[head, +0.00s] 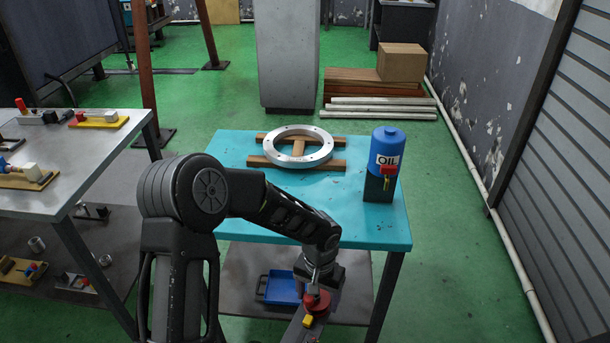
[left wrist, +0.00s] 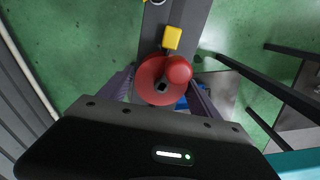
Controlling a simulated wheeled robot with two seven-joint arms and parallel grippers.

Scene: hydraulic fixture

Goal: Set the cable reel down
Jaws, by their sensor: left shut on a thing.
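A red round piece with a knob (head: 317,301), which looks like the cable reel, is at my left gripper (head: 318,286), low in front of the turquoise table. In the left wrist view the red piece (left wrist: 151,82) lies between the two fingers of my left gripper (left wrist: 162,92), which is shut on it. A yellow block (left wrist: 172,38) sits beside the red piece on a long grey bar (left wrist: 187,15). I cannot tell whether the bar is joined to the red piece. My right gripper is not in view.
The turquoise table (head: 232,146) bears a metal ring (head: 273,151) on wooden strips and a blue oil can (head: 387,146) on a dark block. Its front left and middle top is partly hidden by my arm. A blue tray (head: 279,288) is on the shelf below. A grey workbench (head: 84,155) stands left.

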